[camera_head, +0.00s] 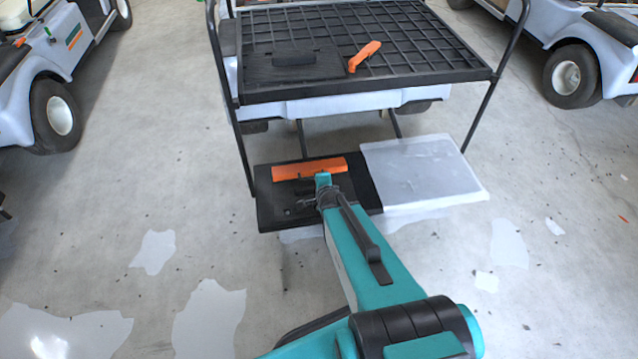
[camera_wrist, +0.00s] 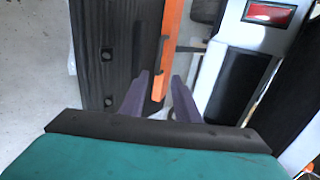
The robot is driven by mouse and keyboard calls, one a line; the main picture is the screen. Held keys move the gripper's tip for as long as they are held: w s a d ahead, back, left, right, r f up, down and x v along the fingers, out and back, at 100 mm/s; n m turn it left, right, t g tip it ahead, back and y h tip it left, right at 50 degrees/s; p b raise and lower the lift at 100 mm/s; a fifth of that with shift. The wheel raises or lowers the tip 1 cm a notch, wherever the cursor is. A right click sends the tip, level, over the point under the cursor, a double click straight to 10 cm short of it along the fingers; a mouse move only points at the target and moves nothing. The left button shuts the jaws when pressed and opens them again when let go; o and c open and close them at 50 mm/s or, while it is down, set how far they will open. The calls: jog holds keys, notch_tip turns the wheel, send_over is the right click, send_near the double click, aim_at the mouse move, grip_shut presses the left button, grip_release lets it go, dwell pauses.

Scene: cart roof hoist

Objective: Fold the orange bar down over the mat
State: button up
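An orange bar (camera_head: 308,169) runs along the back edge of a black board (camera_head: 268,213) low behind the cart. In the wrist view the orange bar (camera_wrist: 170,45) stands beside the dark board (camera_wrist: 108,75). A second, shorter orange bar (camera_head: 363,56) sits on the cart's bed, beside a black mat (camera_head: 270,70). My gripper (camera_wrist: 162,77) is open, with its purple fingers on either side of the lower orange bar's near end. I cannot tell whether they touch it. My arm hides the fingers in the head view.
A pale board (camera_head: 422,172) adjoins the black board on the right. The black grid bed (camera_head: 400,40) and a black post (camera_head: 484,115) stand beyond. Other carts (camera_head: 48,95) are parked at both sides. The floor in front is open.

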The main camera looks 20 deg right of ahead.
jog(key=shift+c, duration=0.2)
jog(key=shift+s+a+f, duration=0.1)
jog(key=shift+f, duration=0.05)
grip_shut()
jog(key=s+a+f+n+g+y, duration=0.1)
jog(key=s+a+f+n+g, duration=0.55)
jog(key=s, duration=0.45)
jog(key=s+a+f+n+g+y, duration=0.1)
jog(key=s+a+f+n+g, duration=0.3)
jog(key=s+f+n, duration=0.6)
jog(key=s+a+n+g, duration=0.3)
jog(key=s+n+g, duration=0.1)
jog(key=s, duration=0.9)
jog(key=shift+a+r, duration=0.2)
jog(key=shift+r, duration=0.2)
jog(key=shift+a, duration=0.1)
